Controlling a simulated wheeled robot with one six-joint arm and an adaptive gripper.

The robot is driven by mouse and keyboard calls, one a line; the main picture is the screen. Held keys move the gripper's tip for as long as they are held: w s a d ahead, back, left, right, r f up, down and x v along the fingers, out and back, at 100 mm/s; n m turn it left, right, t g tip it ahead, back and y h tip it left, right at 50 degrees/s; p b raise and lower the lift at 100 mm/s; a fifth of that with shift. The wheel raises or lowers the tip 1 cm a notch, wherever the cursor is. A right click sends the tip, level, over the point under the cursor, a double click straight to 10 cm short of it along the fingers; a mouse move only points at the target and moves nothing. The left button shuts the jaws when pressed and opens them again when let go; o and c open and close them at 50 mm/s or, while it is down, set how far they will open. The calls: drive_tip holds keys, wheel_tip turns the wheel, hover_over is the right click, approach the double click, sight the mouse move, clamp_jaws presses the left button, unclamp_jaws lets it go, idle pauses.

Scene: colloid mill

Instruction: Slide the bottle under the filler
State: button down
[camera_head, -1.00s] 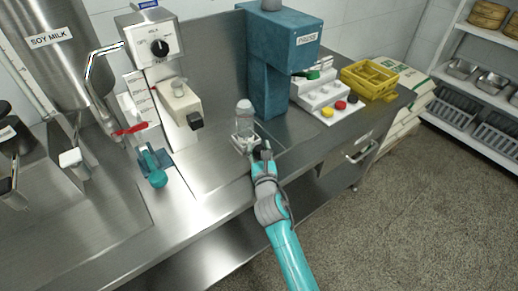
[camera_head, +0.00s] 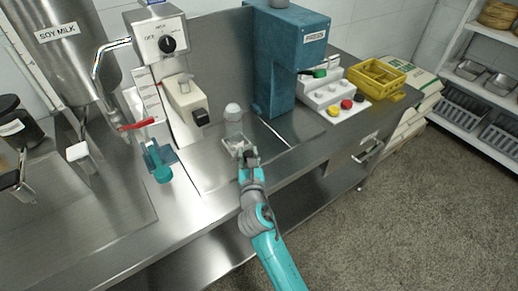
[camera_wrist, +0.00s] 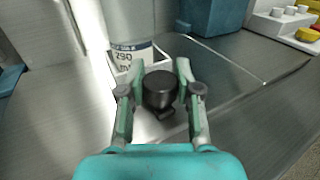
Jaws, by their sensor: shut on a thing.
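The clear bottle (camera_head: 234,122) with a pale rounded top stands upright in a small white square holder (camera_head: 228,147) on the steel counter. My gripper (camera_head: 248,157) is at the near side of the holder. In the wrist view my gripper (camera_wrist: 160,98) has its fingers on both sides of a black knob (camera_wrist: 159,88) in front of the holder and is shut on it. The dial machine (camera_head: 160,45), apparently the filler, stands left of the bottle, its beige spout part (camera_head: 187,98) nearby.
A blue machine (camera_head: 275,60) stands right of the bottle, with a button box (camera_head: 333,95) and yellow crate (camera_head: 376,78) beyond. A soy milk tank (camera_head: 60,45) and a teal-handled part (camera_head: 160,165) are at left. Bare counter lies between the teal part and holder.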

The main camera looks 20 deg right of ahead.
drive_tip(key=s+a, duration=0.1)
drive_tip(key=a, duration=0.3)
drive_tip(key=s+a, duration=0.1)
drive_tip(key=a, duration=0.2)
drive_tip(key=s+a, duration=0.1)
drive_tip(key=a, duration=0.3)
drive_tip(key=shift+s+a, duration=0.35)
drive_tip(key=shift+s, duration=0.05)
drive_tip(key=shift+a, duration=0.1)
drive_tip(key=c, duration=1.1)
unclamp_jaws()
drive_tip(key=shift+a, duration=0.1)
drive_tip(key=shift+o, duration=0.2)
drive_tip(key=s, duration=0.4)
drive_tip(key=s+a, duration=0.1)
drive_tip(key=s, duration=0.7)
drive_tip(key=shift+a, duration=0.4)
